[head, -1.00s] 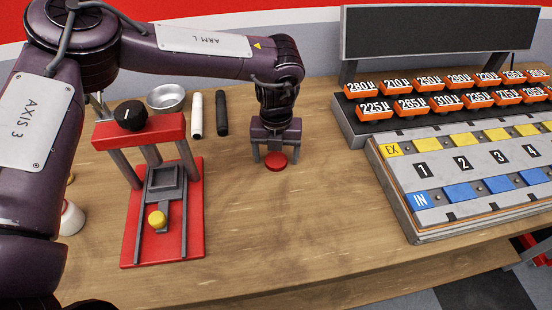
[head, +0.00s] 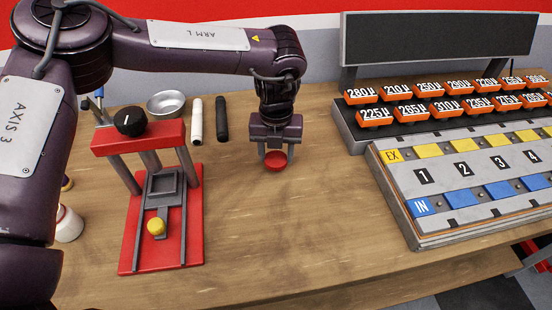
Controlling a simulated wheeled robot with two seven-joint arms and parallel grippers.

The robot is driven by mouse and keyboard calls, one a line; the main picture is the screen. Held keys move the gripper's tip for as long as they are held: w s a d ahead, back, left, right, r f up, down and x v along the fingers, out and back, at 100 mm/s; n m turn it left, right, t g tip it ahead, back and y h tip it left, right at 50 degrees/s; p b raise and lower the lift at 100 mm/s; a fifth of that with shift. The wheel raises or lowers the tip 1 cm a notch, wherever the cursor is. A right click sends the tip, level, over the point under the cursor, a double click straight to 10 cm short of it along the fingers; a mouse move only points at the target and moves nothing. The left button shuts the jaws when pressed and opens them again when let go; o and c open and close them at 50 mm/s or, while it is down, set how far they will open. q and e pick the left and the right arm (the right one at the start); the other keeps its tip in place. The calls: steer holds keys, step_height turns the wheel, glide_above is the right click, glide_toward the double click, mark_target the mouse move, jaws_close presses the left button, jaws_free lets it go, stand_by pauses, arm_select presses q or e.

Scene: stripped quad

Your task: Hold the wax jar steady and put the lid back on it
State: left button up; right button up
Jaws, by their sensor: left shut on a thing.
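My left gripper (head: 275,148) points down over the middle of the table, its fingers shut on a small round red lid (head: 276,163). The lid's lower part shows below the fingertips; I cannot tell whether it still touches the wood. A white jar (head: 69,225) stands at the far left, partly hidden behind my left arm. It looks like the wax jar, but its mouth is hard to make out. My right gripper is not in view.
A red press frame (head: 192,225) with a black knob stands between jar and lid. Behind it are a metal bowl (head: 167,103), a white marker (head: 196,125) and a black marker (head: 222,120). A numbered panel (head: 430,170) and orange blocks fill the right. The front middle is clear.

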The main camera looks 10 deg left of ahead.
mark_target(271, 157)
arm_select(q)
step_height(271, 157, up, 17)
steer(key=shift+r, duration=0.2)
stand_by(0.5)
steer(key=a+n, duration=0.4)
steer(key=n, duration=1.3)
steer(key=s+a+f+n, duration=0.1)
steer(key=a+n, duration=0.3)
steer(key=n, duration=1.3)
